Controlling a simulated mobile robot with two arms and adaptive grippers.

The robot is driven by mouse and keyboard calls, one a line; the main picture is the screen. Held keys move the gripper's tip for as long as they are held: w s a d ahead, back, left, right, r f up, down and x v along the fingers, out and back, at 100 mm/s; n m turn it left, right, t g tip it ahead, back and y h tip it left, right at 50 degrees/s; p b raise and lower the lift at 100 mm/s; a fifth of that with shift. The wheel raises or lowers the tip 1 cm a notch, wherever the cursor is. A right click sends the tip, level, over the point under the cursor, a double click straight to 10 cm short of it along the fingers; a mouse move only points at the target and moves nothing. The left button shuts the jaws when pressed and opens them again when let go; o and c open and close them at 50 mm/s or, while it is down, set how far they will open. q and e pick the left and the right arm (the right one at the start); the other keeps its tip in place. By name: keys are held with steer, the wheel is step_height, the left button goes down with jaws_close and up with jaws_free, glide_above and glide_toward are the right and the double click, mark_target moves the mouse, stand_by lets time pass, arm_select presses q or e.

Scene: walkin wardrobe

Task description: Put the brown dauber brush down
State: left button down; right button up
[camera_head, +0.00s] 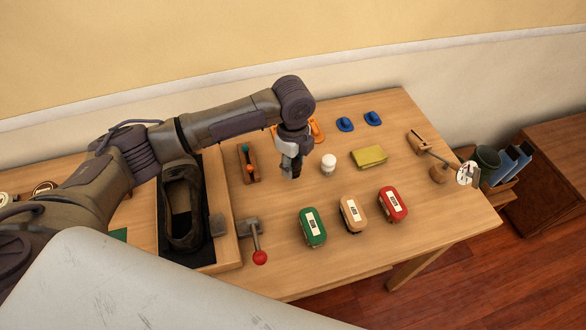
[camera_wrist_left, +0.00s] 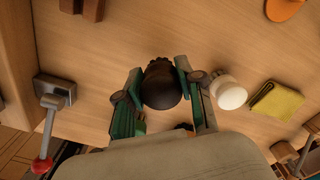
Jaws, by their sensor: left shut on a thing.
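My left gripper (camera_head: 290,172) hangs low over the middle of the wooden table, pointing down. In the left wrist view my left gripper (camera_wrist_left: 160,92) is shut on a dark, round-ended thing, which I take to be the brown dauber brush (camera_wrist_left: 161,88). The fingers sit on either side of it, and its lower part is hidden. I cannot tell whether it touches the table. A small wooden holder (camera_head: 254,176) with a teal-topped and an orange-topped piece stands just left of the gripper. My right gripper is not in view.
A shoe (camera_head: 183,205) sits in a tray at left, near a red-knobbed lever (camera_head: 259,256).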

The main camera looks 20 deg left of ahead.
arm_select(q)
steer(key=shift+f, duration=1.45)
steer(key=shift+f, duration=0.15)
steer(key=c, duration=0.7)
jaws_free()
step_height(320, 180, up, 12)
steer(key=shift+r+b, duration=0.2)
steer(key=shift+b, duration=0.25)
steer(key=shift+s+f, duration=0.1)
steer(key=shift+f, duration=0.05)
